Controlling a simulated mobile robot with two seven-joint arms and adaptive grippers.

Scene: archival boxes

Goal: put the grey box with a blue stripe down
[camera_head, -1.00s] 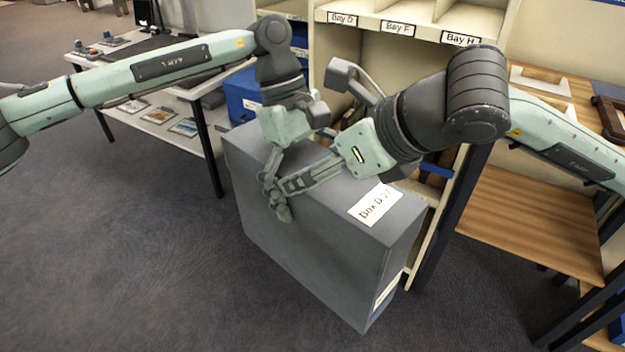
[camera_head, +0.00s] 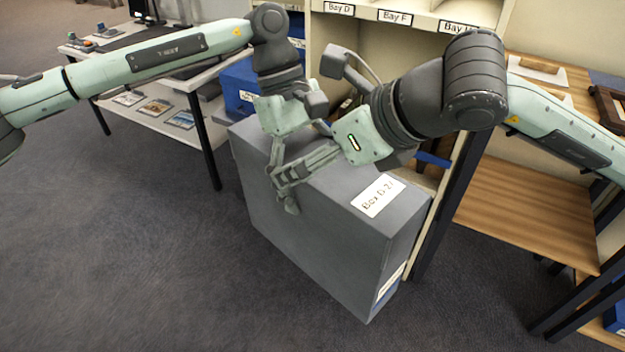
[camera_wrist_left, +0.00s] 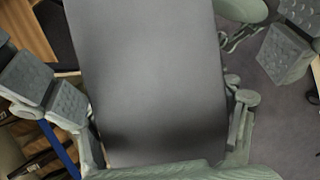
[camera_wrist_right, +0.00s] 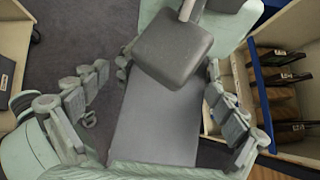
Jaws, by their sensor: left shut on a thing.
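The large grey box (camera_head: 310,230) is upright in the middle of the head view, with a white label "Box D 27" on its top. A little blue shows low on its right end (camera_head: 385,292). Whether its base touches the floor, I cannot tell. My left gripper (camera_head: 298,140) is shut on the box at its top; in the left wrist view the box (camera_wrist_left: 155,80) fills the space between the fingers. My right gripper (camera_head: 305,172) is over the top too. In the right wrist view its fingers (camera_wrist_right: 157,75) are spread, with the box (camera_wrist_right: 155,130) below and between them.
A pale shelf unit (camera_head: 325,50) with bay labels stands right behind the box. A wooden-topped table (camera_head: 535,215) is to the right. A white table (camera_head: 150,110) and blue boxes (camera_head: 238,88) are behind left. The grey carpet (camera_head: 120,250) is clear at left and front.

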